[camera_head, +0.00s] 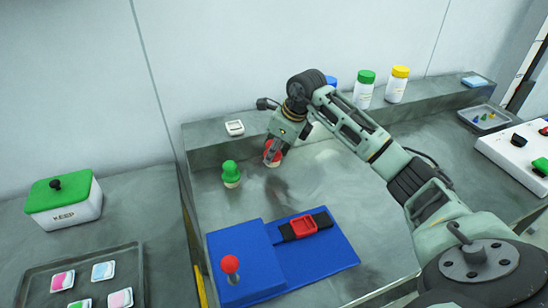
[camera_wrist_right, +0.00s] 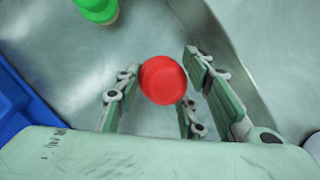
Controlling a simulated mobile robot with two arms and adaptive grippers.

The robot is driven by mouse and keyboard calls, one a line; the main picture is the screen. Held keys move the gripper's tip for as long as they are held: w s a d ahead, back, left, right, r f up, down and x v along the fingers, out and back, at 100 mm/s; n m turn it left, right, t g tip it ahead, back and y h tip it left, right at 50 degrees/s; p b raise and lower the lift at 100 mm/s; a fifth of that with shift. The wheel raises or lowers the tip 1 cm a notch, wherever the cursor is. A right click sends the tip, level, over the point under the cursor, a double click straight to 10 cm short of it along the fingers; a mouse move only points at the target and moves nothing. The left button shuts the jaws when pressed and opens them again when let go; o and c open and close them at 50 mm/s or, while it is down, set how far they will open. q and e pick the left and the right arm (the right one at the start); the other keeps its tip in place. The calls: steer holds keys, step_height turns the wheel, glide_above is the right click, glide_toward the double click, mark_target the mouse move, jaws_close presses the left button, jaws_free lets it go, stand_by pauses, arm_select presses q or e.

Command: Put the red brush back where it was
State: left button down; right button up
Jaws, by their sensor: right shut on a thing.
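The red brush (camera_head: 272,150) has a red round top and a pale lower part. It is at the back of the recessed metal work surface, right of the green brush (camera_head: 231,174). My right gripper (camera_head: 275,154) points down with its fingers around the red brush and is shut on it. In the right wrist view the red top (camera_wrist_right: 163,80) sits between the two fingers. Its underside is hidden there, and I cannot tell whether it touches the surface. The green brush stands upright and shows at the top left of the wrist view (camera_wrist_right: 98,8). My left gripper is not in view.
A blue fixture (camera_head: 300,265) with a red-topped lever (camera_head: 230,265) and a red buckle-like part (camera_head: 304,226) lies in front. A raised ledge (camera_head: 205,153) runs behind, bearing a small white device (camera_head: 234,128) and capped bottles (camera_head: 363,90). A green-lidded box (camera_head: 64,203) stands left.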

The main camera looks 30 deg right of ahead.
mark_target(277, 155)
step_height(277, 155, down, 3)
steer(key=shift+s+r+p, duration=0.1)
steer(key=shift+r+p, duration=0.05)
steer(key=shift+p, duration=0.2)
steer(key=shift+f, duration=0.4)
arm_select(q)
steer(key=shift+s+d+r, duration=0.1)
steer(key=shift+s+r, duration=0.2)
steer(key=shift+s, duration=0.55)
arm_select(e)
steer(key=shift+f, duration=0.2)
steer(key=o, duration=1.3)
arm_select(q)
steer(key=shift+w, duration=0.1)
